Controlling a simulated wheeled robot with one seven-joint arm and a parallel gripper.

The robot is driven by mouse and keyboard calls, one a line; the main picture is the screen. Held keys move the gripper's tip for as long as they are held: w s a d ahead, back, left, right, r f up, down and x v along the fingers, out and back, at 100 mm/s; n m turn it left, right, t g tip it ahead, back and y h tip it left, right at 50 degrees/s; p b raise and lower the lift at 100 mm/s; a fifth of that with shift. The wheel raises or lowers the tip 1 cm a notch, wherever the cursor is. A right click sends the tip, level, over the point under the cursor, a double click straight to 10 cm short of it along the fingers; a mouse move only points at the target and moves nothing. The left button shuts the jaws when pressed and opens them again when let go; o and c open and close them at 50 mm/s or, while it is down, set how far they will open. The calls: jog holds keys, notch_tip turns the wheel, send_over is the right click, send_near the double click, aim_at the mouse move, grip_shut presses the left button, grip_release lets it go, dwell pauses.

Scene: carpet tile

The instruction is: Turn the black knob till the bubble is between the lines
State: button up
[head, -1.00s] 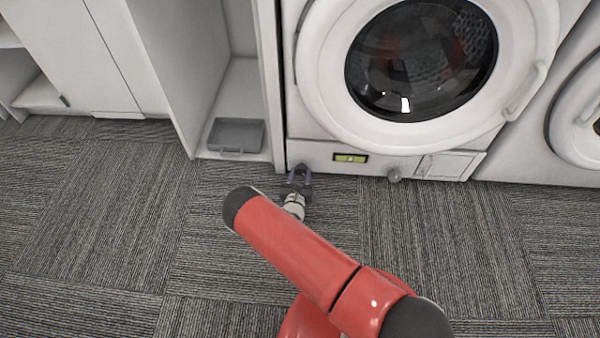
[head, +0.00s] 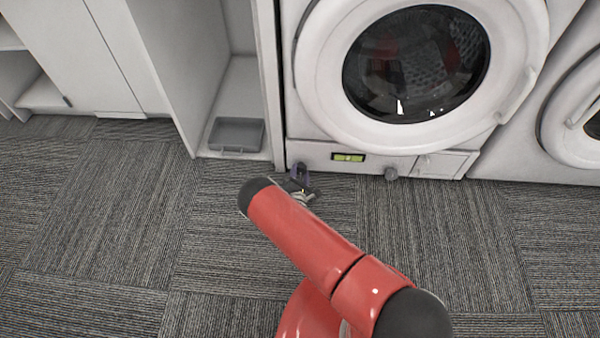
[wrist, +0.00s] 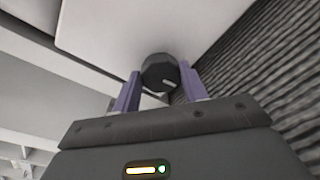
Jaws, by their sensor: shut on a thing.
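In the wrist view the black knob (wrist: 160,72), with a pale mark on its face, sits between the two purple fingers of my gripper (wrist: 160,85). The fingers are shut on it from both sides. In the head view my gripper (head: 300,175) is low at the washer's front left corner, and the knob cannot be made out there. The yellow-green bubble vial (head: 348,157) is in the washer's lower front panel, right of my gripper. The bubble and lines are too small to judge exactly.
The white washer (head: 310,122) has a round glass door. A grey knob (head: 391,173) sits at its lower right, with another machine (head: 560,125) beyond. A cabinet with a grey tray (head: 236,134) stands to the left. The carpet (head: 110,220) in front is clear.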

jog(key=shift+m, duration=0.4)
jog(key=o, duration=1)
jog(key=shift+c, duration=0.2)
jog(key=s, duration=0.2)
jog(key=s+p, duration=0.1)
jog(key=s, duration=0.4)
jog(key=shift+s+a+r, duration=0.1)
jog(key=shift+s+r, duration=0.2)
jog(key=shift+s, duration=0.1)
